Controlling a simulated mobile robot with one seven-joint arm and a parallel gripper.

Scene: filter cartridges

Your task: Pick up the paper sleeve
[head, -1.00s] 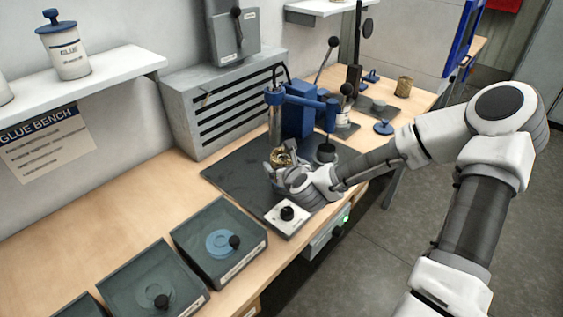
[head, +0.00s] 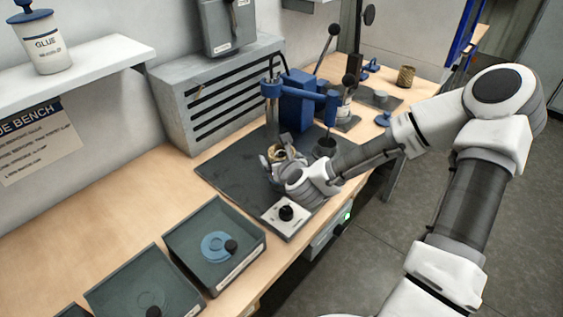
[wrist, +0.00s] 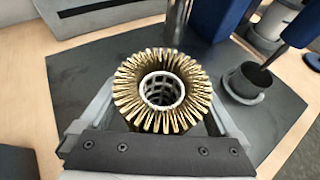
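The paper sleeve (wrist: 132,78) is a tan, pleated ring seen from above in the wrist view. A pale-rimmed grey lattice core (wrist: 162,90) shows inside its opening. In the head view the sleeve (head: 274,153) is small and partly hidden by my gripper. My gripper (wrist: 160,105) has its fingers wide apart, one on each side of the sleeve. I see no clear contact between fingers and sleeve. The sleeve's lower part is hidden. In the head view my gripper (head: 279,168) is low over the dark mat (head: 225,176).
A blue press (head: 297,103) stands just behind the sleeve. A dark cup (wrist: 247,83) is to its right. A knob box (head: 286,215) sits at the mat's front edge. Trays (head: 213,248) line the front left. Bare bench lies left of the mat.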

